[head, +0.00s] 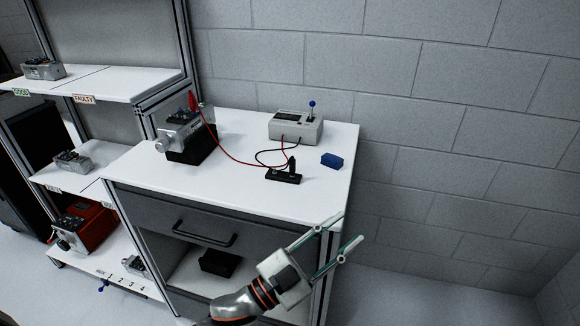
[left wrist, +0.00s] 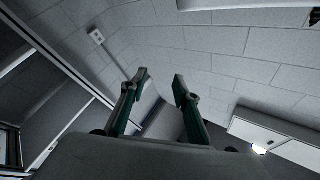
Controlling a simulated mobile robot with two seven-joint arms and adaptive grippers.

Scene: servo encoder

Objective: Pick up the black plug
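The black plug (head: 291,163) stands upright in a low black holder (head: 284,177) on the white worktop. A thin black cable runs from it to the grey-white box (head: 295,127) with a blue-tipped lever. My left gripper (head: 347,229) is open and empty, in front of the worktop's right front corner and well apart from the plug. Its two spread fingers also show in the left wrist view (left wrist: 160,78), with only wall and furniture beyond them; I make out no plug there. My right gripper is not in view.
A metal servo (head: 180,130) on a black base sits at the worktop's left, with a red plug (head: 192,102) on it and a red cable crossing to the box. A blue block (head: 332,160) lies right of the holder. Shelves with more servos stand left.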

